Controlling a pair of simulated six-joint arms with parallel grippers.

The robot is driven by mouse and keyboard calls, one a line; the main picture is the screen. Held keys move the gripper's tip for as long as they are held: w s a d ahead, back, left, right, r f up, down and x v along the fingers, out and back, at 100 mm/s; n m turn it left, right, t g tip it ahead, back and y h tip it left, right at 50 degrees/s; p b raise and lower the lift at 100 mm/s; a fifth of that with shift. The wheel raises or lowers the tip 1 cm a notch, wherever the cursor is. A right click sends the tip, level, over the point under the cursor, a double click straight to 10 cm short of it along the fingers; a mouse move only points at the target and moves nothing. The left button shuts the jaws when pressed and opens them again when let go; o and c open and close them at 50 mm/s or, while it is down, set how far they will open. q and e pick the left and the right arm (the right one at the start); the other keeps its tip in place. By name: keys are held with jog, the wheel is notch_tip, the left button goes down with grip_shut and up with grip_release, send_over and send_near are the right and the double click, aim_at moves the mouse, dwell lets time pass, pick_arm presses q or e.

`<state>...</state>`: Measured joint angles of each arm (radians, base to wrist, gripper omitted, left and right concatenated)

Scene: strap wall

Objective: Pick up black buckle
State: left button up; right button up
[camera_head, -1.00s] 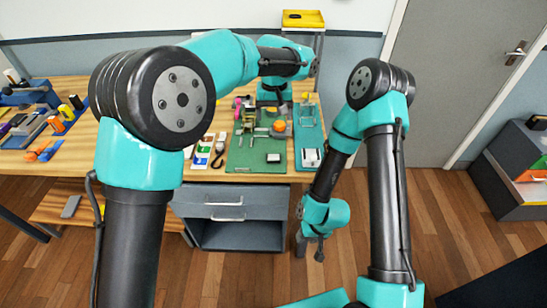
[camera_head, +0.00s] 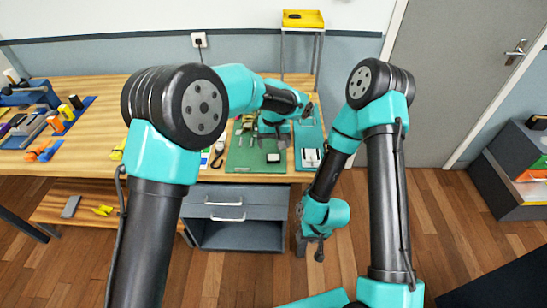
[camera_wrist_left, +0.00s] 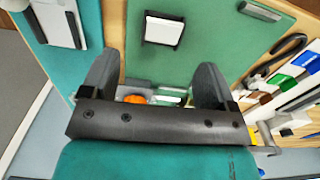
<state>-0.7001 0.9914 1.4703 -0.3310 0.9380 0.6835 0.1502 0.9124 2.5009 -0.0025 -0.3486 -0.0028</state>
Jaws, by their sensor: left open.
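I cannot tell for certain which thing is the black buckle. A small dark-edged square piece with a pale middle (camera_head: 273,157) lies on the green mat; it also shows in the left wrist view (camera_wrist_left: 163,30). A small black piece (camera_head: 293,15) sits in the yellow tray at the back. My left gripper (camera_head: 272,138) is low over the green mat, near the square piece. In the left wrist view its two dark fingers (camera_wrist_left: 155,85) stand wide apart, with an orange thing visible between them. My right gripper (camera_head: 311,243) hangs below bench height, its jaws too small to judge.
The green mat (camera_head: 245,162) lies on the wooden bench, with a teal mat (camera_head: 309,133) to its right. A yellow tray (camera_head: 312,20) stands on a rack behind. Colored cards and a black hooked tool (camera_wrist_left: 290,44) lie beside the green mat. Clamps and blocks crowd the left.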

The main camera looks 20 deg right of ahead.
aim_at(274, 155)
pick_arm(q)
jog(key=shift+f, duration=0.25)
jog(key=shift+s+a+f, duration=0.1)
jog(key=shift+s+f, duration=0.05)
jog(key=shift+f, duration=2.45)
jog(key=shift+c, duration=0.2)
jog(key=c, duration=0.9)
jog(key=shift+o, duration=0.2)
